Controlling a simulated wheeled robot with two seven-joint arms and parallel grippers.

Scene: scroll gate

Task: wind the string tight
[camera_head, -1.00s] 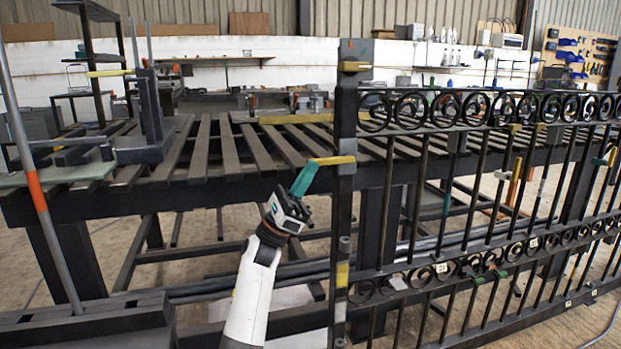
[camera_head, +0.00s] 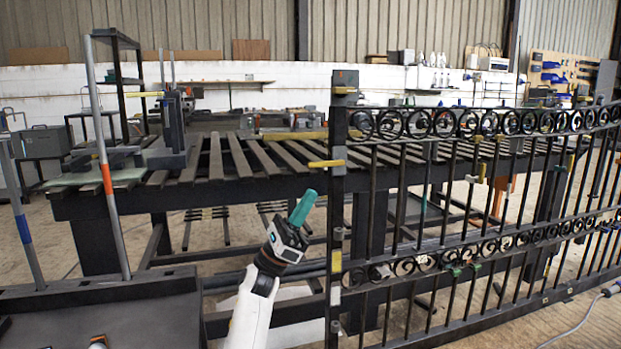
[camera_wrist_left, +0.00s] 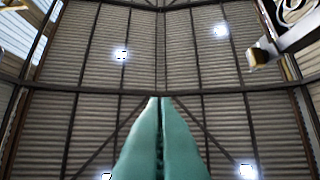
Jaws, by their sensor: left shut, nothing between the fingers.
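The black scroll gate (camera_head: 478,122) stands at the right, with scroll bands and upright bars. Its end post (camera_head: 337,215) carries a yellow bar (camera_head: 325,163) that sticks out to the left. My left gripper (camera_head: 305,200) has teal fingers that point up. It is just left of the post and below the yellow bar, apart from it in the picture. The fingers are shut and empty; they also show pressed together in the left wrist view (camera_wrist_left: 160,103). I cannot make out any string. My right gripper is not in view.
A slatted dark table (camera_head: 225,185) stands behind the gate. Upright rods, one with an orange band (camera_head: 106,178) and one with a blue band (camera_head: 23,228), stand at the left in a dark base. A cable (camera_head: 575,325) lies on the floor at the lower right.

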